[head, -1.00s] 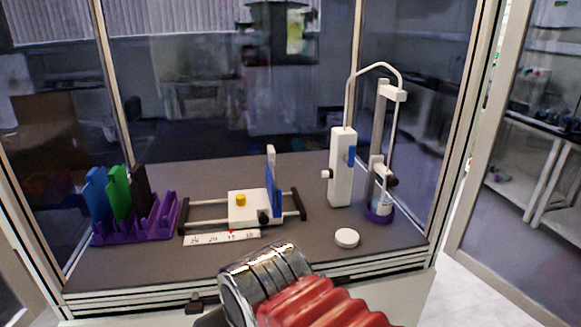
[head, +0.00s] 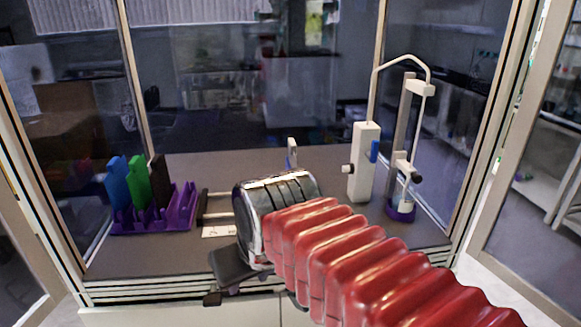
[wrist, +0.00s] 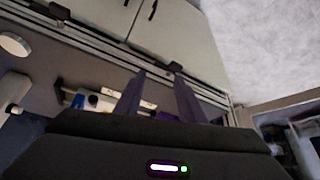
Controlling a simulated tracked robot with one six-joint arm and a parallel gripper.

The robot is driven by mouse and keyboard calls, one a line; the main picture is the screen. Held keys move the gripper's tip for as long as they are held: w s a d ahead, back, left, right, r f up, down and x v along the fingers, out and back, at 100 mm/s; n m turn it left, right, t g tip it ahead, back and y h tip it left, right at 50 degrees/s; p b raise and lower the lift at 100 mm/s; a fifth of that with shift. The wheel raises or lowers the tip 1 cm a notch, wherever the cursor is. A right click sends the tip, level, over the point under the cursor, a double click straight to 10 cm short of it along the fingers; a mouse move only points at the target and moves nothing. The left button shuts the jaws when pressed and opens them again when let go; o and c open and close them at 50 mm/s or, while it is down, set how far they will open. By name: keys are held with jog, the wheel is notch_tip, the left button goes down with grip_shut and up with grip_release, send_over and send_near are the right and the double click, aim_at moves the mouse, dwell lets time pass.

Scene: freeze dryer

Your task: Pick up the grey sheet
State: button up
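A pale grey upright piece (head: 292,150), which may be the grey sheet, shows its top above my arm in the head view. Its lower part and the sliding carriage it stood at are hidden behind my wrist. A purple rack (head: 180,211) on the left holds a blue sheet (head: 118,183), a green sheet (head: 138,182) and a dark brown sheet (head: 159,180), all upright. My gripper (wrist: 159,72) is open and empty in the wrist view, with its two dark fingers apart over the bench's front edge. Its fingertips are not clear in the head view.
A white stand with a curved tube (head: 362,160) is at the right, with a purple-based holder (head: 401,213) beside it. A rail end (head: 218,194) and part of a white ruler (head: 218,231) show left of my wrist. Glass panels and frame posts enclose the bench.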

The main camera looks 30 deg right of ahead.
jog(key=w+d+r+m, duration=0.1)
jog(key=w+d+r, duration=0.4)
jog(key=w+r, duration=0.3)
jog(key=m+g+h, duration=0.2)
jog(key=m, duration=0.2)
send_near(291, 142)
jog(key=shift+d+f, duration=0.3)
jog(key=shift+f, duration=0.05)
jog(key=shift+f, duration=0.1)
jog(key=x, duration=0.8)
jog(key=shift+w+a, duration=0.1)
jog(key=shift+w, duration=0.05)
jog(key=shift+w+f, duration=0.1)
jog(key=shift+f, duration=0.1)
